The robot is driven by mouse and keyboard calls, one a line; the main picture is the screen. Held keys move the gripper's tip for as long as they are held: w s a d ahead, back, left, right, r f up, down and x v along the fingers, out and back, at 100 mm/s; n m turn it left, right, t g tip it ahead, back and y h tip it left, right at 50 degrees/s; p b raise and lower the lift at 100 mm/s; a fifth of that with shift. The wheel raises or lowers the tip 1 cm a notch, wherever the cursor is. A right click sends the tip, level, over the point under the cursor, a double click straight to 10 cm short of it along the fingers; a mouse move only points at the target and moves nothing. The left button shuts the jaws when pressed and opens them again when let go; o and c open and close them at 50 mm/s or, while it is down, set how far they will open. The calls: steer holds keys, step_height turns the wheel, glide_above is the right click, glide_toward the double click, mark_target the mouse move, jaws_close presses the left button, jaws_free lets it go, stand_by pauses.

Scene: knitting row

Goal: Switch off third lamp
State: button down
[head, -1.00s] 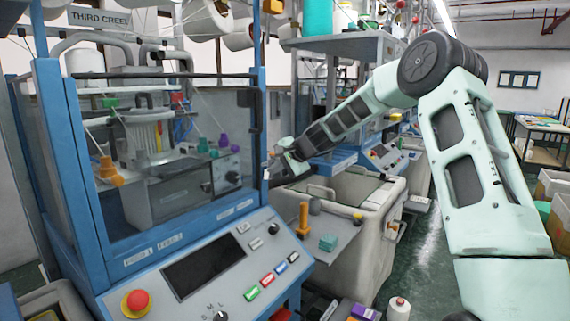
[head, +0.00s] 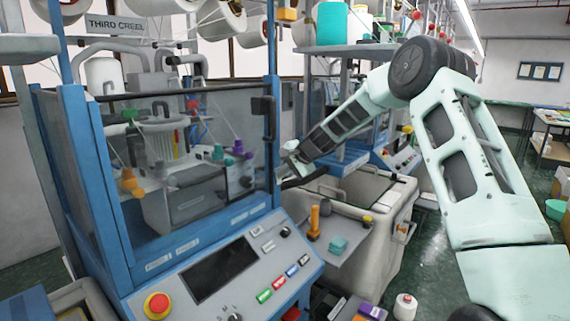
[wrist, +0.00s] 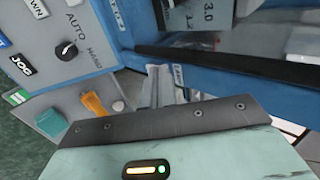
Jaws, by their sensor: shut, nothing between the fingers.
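The blue-framed knitting machine (head: 95,170) under the "THIRD CREEL" sign (head: 116,23) stands at left in the head view. My gripper (wrist: 165,88) is shut and empty in the wrist view, its fingers close to a blue frame edge with a small, partly covered white label (wrist: 179,76). In the head view my wrist (head: 296,160) is beside the machine's right post; the fingertips are too small to make out. A control panel (head: 225,270) carries a dark screen, coloured buttons and a red emergency stop. I cannot pick out a lamp or its switch for certain.
A side shelf with an orange tool (head: 314,221) and a teal block (head: 338,244) sits right of the panel. A pale bin (head: 385,215) stands behind it. A black rotary AUTO/HAND knob (wrist: 66,48) shows in the wrist view.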

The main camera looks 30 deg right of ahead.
steer(key=shift+r, duration=0.1)
steer(key=shift+r, duration=0.7)
